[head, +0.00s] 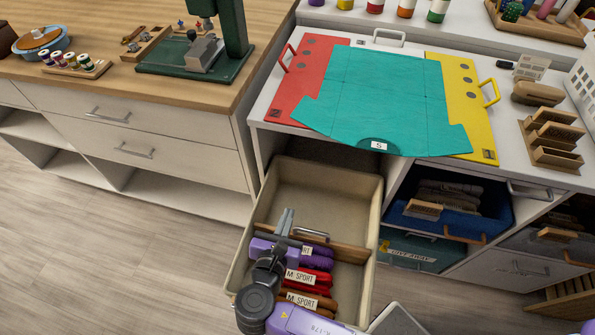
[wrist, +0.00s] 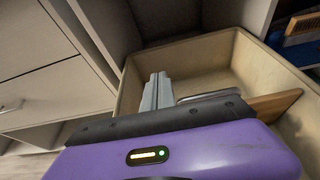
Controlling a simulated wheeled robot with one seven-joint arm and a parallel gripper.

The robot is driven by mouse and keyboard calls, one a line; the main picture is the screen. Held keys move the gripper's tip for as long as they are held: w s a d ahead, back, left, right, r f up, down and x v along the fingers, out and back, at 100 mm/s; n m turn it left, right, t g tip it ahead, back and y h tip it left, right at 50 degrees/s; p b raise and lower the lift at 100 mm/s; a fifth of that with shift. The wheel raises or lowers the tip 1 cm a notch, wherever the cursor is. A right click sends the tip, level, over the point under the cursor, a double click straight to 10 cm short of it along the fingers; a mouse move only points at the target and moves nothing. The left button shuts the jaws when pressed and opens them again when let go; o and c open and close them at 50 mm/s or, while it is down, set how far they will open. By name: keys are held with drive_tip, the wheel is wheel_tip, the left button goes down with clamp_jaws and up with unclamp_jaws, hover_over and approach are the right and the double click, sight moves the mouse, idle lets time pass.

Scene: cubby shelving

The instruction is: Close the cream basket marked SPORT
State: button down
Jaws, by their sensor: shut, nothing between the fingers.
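The cream basket (head: 320,190) is pulled far out of its cubby below the counter in the head view. Its back half is empty. A wooden divider (head: 350,252) crosses it, and folded purple, red and brown cloths (head: 318,278) with M SPORT labels lie in its front half. My arm hides part of its front, and no label on the basket itself can be read. My gripper (head: 287,214) is shut and empty, over the basket's left part near the divider. The wrist view shows the closed fingers (wrist: 157,90) against the cream basket's inner wall (wrist: 205,58).
A blue basket (head: 450,218) with dark folded cloths sits in the cubby to the right, above a teal bin (head: 415,250). A white drawer unit (head: 150,150) stands left. The counter above holds a teal folding board (head: 385,95). Open floor (head: 110,270) lies front left.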

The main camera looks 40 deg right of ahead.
drive_tip(key=w, duration=0.1)
drive_tip(key=b, duration=0.3)
approach(305, 163)
drive_tip(key=x, duration=0.6)
drive_tip(key=shift+w+d+f, duration=0.1)
drive_tip(key=shift+d+f, duration=0.05)
drive_tip(key=shift+w+d, duration=0.1)
